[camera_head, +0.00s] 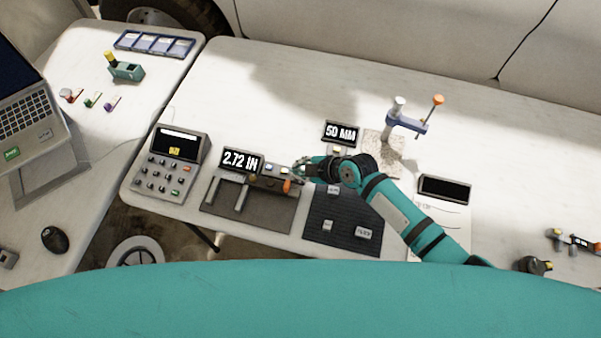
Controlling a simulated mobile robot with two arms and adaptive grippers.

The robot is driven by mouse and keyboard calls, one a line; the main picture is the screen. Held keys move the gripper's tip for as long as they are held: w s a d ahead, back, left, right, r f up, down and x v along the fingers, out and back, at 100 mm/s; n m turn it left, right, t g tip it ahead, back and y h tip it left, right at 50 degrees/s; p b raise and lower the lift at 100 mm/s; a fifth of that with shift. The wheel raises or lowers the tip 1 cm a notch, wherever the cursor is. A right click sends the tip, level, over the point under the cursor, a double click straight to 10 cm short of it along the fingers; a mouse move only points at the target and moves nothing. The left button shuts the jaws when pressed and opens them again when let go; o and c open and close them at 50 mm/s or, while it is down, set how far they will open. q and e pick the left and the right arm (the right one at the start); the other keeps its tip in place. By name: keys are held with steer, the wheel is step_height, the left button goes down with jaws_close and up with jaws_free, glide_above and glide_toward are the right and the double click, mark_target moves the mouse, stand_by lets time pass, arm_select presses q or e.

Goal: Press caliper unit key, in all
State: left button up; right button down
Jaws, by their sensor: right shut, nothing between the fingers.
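The caliper unit's display (240,161) reads 2.72 IN. It stands at the back of a dark mat (262,215). The caliper body (265,183) lies just in front of the display, with an orange knob (287,186) at its right end. Small light keys (269,168) sit along the unit to the right of the display. My right gripper (298,168) is shut and empty, with its tips at the right end of the row of keys. I cannot tell whether the tips touch a key. My left gripper is out of view.
A keypad device (169,163) stands left of the caliper. A small display (341,132) reading 50 MM stands behind my right arm. A blue stand with an orange knob (407,122) rises at the back. A ridged dark mat (345,222) holds small blocks.

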stand_by(0.6)
steer(key=shift+f+b, duration=0.45)
steer(key=shift+b, duration=0.05)
steer(key=shift+f+b, duration=0.4)
stand_by(0.7)
steer(key=shift+r, duration=0.15)
steer(key=shift+r+p, duration=0.6)
steer(key=shift+r, duration=0.1)
step_height(320, 180, up, 5)
steer(key=p, duration=0.4)
